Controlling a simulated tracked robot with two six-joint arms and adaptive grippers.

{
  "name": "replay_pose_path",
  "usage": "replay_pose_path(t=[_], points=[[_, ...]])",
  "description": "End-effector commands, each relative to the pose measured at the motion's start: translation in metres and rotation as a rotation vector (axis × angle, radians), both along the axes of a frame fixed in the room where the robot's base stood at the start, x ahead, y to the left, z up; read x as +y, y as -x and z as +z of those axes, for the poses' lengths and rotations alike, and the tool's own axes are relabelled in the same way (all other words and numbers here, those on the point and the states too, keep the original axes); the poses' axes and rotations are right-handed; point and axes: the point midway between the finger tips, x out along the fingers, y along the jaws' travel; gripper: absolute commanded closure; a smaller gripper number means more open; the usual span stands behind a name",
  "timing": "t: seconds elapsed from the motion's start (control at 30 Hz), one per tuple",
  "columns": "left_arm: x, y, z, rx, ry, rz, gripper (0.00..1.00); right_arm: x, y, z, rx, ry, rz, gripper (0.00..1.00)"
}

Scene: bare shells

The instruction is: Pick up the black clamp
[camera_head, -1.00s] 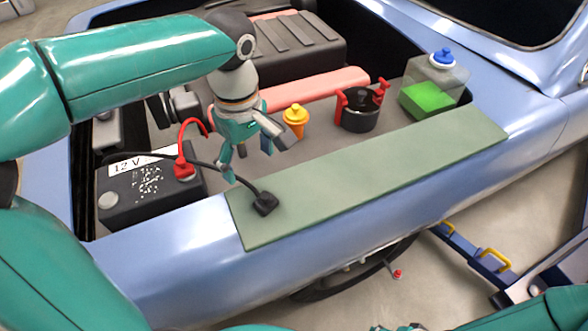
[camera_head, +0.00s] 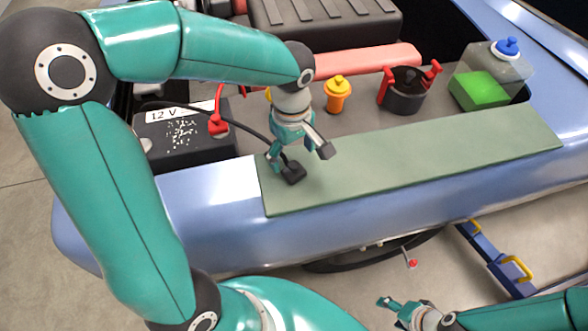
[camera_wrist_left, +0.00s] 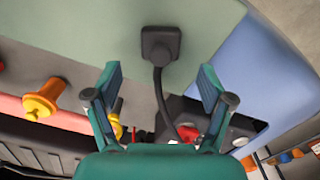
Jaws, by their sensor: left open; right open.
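The black clamp (camera_head: 293,174) lies on the green mat (camera_head: 420,160) near the mat's left end, with a black cable running from it to the left. In the left wrist view the clamp (camera_wrist_left: 160,44) is ahead of the fingertips, roughly centred, with its cable passing down between the fingers. My left gripper (camera_head: 298,157) is open and empty, just above the clamp, pointing down. In the left wrist view its fingers (camera_wrist_left: 158,80) are wide apart and not on the clamp. My right gripper (camera_head: 405,310) is low at the bottom of the head view, away from the car.
A 12 V battery (camera_head: 185,135) with a red clamp (camera_head: 218,123) stands left of the mat. Behind the mat are a yellow cap (camera_head: 337,94), a black and red pot-like part (camera_head: 405,92) and a tank with green liquid (camera_head: 480,88). The mat's right part is clear.

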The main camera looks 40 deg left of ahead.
Motion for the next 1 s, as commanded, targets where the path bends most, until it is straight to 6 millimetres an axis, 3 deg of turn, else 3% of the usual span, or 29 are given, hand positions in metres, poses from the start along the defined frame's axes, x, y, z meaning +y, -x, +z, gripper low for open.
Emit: replay_pose_path(t=[0.4, 0.67, 1.0], points=[[-0.002, 0.001, -0.047, 0.003, 0.001, -0.001, 0.19, 0.000, 0.000, 0.012, 0.000, 0.000, 0.000, 0.35], [-0.003, 0.000, -0.051, -0.001, 0.001, -0.001, 0.19, 0.000, 0.000, 0.011, 0.000, 0.000, 0.000, 0.35], [-0.003, 0.000, -0.051, -0.001, 0.001, -0.001, 0.72, 0.000, 0.000, 0.011, 0.000, 0.000, 0.000, 0.35]])
